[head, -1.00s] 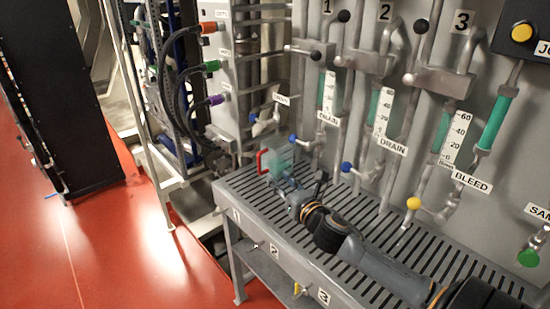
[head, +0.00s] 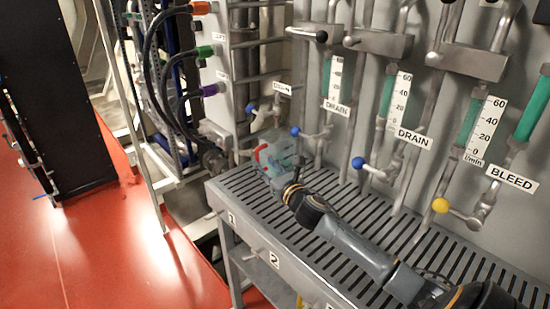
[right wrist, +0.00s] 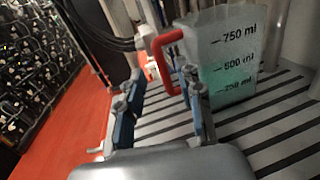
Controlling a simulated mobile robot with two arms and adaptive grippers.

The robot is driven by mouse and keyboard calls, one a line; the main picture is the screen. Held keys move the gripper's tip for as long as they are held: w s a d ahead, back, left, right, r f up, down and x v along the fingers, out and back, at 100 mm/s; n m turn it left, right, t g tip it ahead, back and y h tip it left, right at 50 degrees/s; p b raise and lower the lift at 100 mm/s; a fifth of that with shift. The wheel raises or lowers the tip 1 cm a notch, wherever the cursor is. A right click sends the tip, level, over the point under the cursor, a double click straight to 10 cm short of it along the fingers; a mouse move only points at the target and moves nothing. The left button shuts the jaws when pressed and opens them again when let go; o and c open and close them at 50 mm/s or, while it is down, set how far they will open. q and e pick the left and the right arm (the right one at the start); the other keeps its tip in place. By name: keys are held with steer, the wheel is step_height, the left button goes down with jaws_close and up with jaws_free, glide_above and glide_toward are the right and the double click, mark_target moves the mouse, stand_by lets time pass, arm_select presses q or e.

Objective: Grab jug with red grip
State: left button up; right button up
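The clear jug (head: 271,141) with greenish liquid stands on the slatted grey bench at its far left end. Its red grip (head: 259,153) faces left. In the right wrist view the jug (right wrist: 226,60) is upright, with volume marks, and its red grip (right wrist: 164,62) lies toward the gap between my fingers, nearer the right finger. My right gripper (head: 277,168) is at the jug and partly covers it. In the right wrist view the gripper (right wrist: 160,82) is open, its fingers apart. Whether a finger touches the jug or grip, I cannot tell. My left gripper is not in view.
The slatted bench (head: 405,232) has free room around the jug. Behind it stand pipes with a blue-knobbed valve (head: 358,163), a yellow-knobbed valve (head: 440,206) and flow gauges. Hoses and a rack (head: 215,70) are at the left. Red floor (head: 90,250) is open.

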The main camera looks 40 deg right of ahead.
mark_target(257, 156)
steer(key=shift+w+d+p, duration=0.15)
steer(key=shift+w+d, duration=0.05)
steer(key=shift+w, duration=1.4)
steer(key=shift+w+d+p, duration=0.15)
steer(key=shift+w+d, duration=0.05)
steer(key=shift+w, duration=1.4)
jaws_close()
